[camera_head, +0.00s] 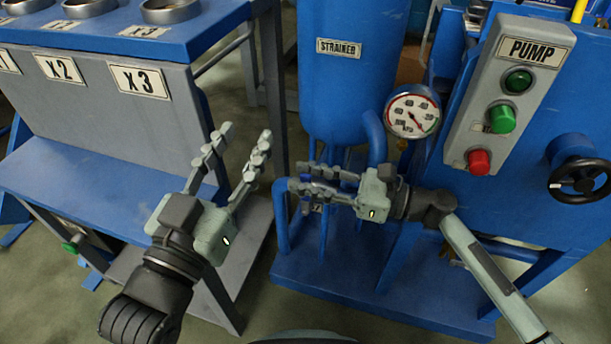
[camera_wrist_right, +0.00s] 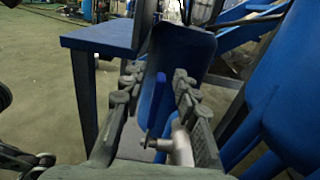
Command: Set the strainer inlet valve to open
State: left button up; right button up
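The blue strainer tank (camera_head: 348,85), with its STRAINER label, stands at upper centre in the head view. My right gripper (camera_head: 296,177) reaches in from the right below the tank, fingers pointing left. In the right wrist view its fingers (camera_wrist_right: 155,90) are spread, with a blue upright lever (camera_wrist_right: 159,92) between them and a grey metal valve part (camera_wrist_right: 180,146) just below. I cannot tell whether a finger touches the lever. In the head view the fingers largely hide the valve. My left gripper (camera_head: 243,138) is open and empty, left of the tank.
A pressure gauge (camera_head: 412,112) sits right of the tank, beside the PUMP panel (camera_head: 509,90) with green and red buttons. A black handwheel (camera_head: 580,179) is at far right. Blue pipes (camera_head: 282,215) surround the right gripper. A bench (camera_head: 95,190) labelled X2, X3 is left.

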jog(key=shift+a, duration=0.2)
jog(key=shift+c, duration=0.3)
grip_shut()
